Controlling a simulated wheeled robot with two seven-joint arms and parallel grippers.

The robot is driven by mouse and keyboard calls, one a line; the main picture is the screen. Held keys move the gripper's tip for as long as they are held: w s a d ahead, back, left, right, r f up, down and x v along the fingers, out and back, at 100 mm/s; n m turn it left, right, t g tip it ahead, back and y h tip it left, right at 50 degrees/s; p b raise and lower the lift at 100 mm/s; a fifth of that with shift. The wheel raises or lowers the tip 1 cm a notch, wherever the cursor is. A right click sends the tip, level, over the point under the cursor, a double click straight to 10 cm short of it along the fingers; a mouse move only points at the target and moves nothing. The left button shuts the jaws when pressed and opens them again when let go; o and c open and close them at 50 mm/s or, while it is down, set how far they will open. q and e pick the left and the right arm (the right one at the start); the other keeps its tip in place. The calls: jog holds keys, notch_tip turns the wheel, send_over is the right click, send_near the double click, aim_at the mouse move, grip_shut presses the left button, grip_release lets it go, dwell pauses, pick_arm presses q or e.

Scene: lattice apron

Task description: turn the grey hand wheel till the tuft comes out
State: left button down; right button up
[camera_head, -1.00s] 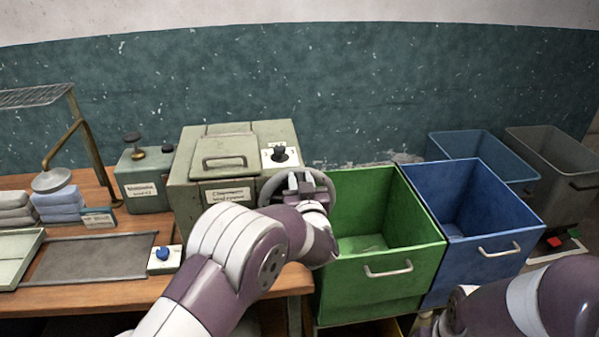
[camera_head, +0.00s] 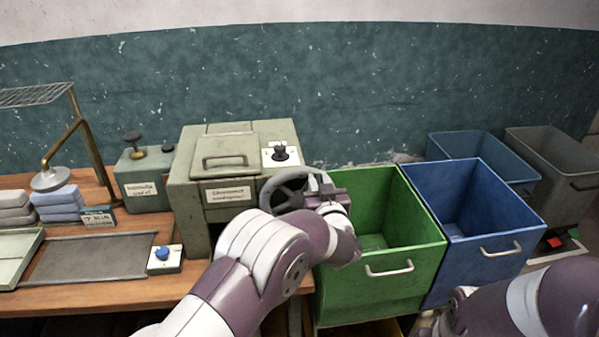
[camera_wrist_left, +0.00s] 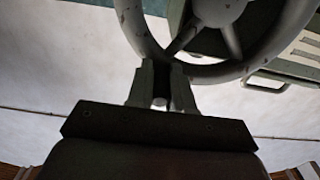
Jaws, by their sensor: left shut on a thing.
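The grey hand wheel (camera_head: 265,194) is on the right front of a grey-green machine (camera_head: 186,192). Its rim and spokes also show large in the left wrist view (camera_wrist_left: 222,72). My left gripper (camera_head: 318,186) is at the right side of the wheel in the head view. In the wrist view its two fingers (camera_wrist_left: 162,74) are closed together at the rim, with a small pale round end between them. My forearm and gripper cover part of the wheel's lower right. No tuft can be seen. My right gripper is out of view; only my right arm shows at lower right.
A green bin (camera_head: 338,285) stands just right of the wheel, close under my left wrist, with a blue bin (camera_head: 490,270) beside it. A black knob (camera_head: 280,154) sits on the machine top. A blue-knobbed box (camera_head: 163,256) and a grey tray (camera_head: 90,258) lie on the bench.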

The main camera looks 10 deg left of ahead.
pick_arm(q)
jog(key=shift+w+d+f+b, duration=0.2)
jog(key=shift+d+f, duration=0.3)
jog(key=shift+d, duration=0.1)
jog(key=shift+w+d+f+b, duration=0.2)
jog(key=shift+d+f, duration=0.25)
jog(key=shift+d, duration=0.15)
jog(key=f, duration=0.1)
jog(key=d+f+b, duration=0.1)
jog(key=f+b, duration=0.1)
jog(key=shift+w+d+f, duration=0.1)
jog(key=shift+w+d, duration=0.15)
jog(key=shift+d, duration=0.1)
